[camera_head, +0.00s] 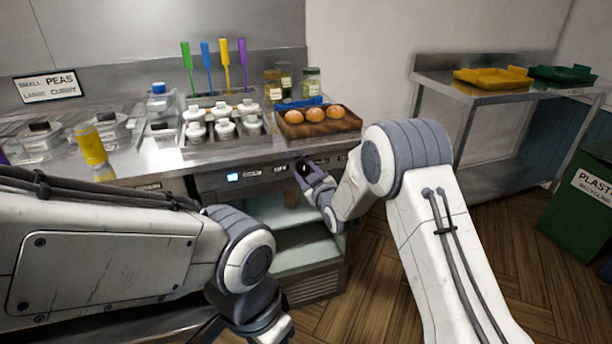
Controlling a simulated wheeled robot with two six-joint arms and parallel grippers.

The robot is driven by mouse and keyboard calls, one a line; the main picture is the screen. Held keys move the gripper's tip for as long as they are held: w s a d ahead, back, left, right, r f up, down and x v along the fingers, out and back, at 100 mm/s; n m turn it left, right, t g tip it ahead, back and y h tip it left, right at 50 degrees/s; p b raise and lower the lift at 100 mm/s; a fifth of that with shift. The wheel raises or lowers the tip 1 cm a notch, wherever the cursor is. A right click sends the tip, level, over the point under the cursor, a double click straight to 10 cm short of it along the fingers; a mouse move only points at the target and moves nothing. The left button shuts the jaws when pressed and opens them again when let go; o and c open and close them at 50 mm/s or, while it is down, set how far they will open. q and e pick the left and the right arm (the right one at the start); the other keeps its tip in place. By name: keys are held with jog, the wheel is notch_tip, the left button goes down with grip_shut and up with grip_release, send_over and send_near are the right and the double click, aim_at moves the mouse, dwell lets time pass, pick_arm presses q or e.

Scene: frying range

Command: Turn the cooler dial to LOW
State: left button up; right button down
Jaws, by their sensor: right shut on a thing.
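The cooler's front panel (262,181) runs below the counter's front edge, with a small lit display (232,177) at its left. The dial (303,168) is a small dark round knob on this panel, right of the display. My right gripper (306,172) reaches in from the right and is shut on the dial. Its fingers partly cover the dial, and the dial's markings are too small to read. My left arm crosses the lower left; its wrist is at the bottom edge and its fingers are out of frame.
Open shelves (305,228) lie below the panel. A steel side table (500,90) stands at the right; wooden floor is clear between.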

dwell(0.4)
jog(key=shift+c, duration=1.6)
grip_release()
jog(key=v, duration=1)
jog(key=shift+s, duration=0.25)
